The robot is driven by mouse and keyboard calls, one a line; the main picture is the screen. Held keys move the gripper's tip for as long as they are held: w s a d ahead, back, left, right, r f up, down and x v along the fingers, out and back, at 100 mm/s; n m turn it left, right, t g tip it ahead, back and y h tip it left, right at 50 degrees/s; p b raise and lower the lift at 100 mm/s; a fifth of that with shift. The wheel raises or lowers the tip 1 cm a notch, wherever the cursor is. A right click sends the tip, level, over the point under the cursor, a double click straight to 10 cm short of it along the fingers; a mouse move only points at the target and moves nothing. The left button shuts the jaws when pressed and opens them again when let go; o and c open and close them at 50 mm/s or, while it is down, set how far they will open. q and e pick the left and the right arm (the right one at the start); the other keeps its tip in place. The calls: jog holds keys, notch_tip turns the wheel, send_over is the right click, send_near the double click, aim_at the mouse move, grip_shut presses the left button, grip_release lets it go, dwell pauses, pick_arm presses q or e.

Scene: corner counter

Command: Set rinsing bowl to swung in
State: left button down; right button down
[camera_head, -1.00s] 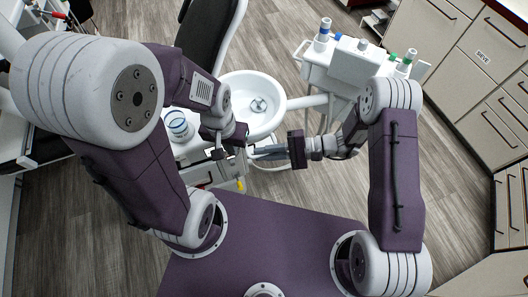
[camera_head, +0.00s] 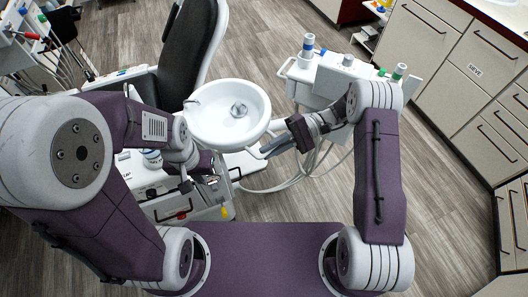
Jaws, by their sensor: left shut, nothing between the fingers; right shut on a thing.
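The white round rinsing bowl (camera_head: 212,125) is in the upper middle of the head view, beside the dark dental chair (camera_head: 190,45). A pale support arm (camera_head: 280,124) shows at its right side. My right gripper (camera_head: 262,151) reaches in from the right to the bowl's lower right rim. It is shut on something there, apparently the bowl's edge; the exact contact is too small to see. My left gripper (camera_head: 208,183) is shut and empty, below and left of the bowl, over the white cabinet unit.
A white instrument cart (camera_head: 335,78) with blue and green topped holders stands right of the bowl. The white cabinet unit (camera_head: 165,205) is below left. An instrument stand with hoses (camera_head: 45,45) is far left.

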jog(key=c, duration=1.5)
grip_release()
jog(key=shift+w+a, duration=0.1)
jog(key=shift+a, duration=0.05)
jog(key=shift+o, duration=0.2)
jog(key=r, duration=0.4)
jog(key=shift+d+r, duration=0.3)
jog(key=shift+r, duration=0.05)
jog(key=s+d+r, duration=0.2)
jog(key=d, duration=0.1)
jog(key=s+d+r, duration=0.2)
jog(key=d, duration=0.1)
jog(key=s+d+r, duration=0.2)
jog(key=d, duration=0.1)
jog(key=shift+s+r, duration=0.15)
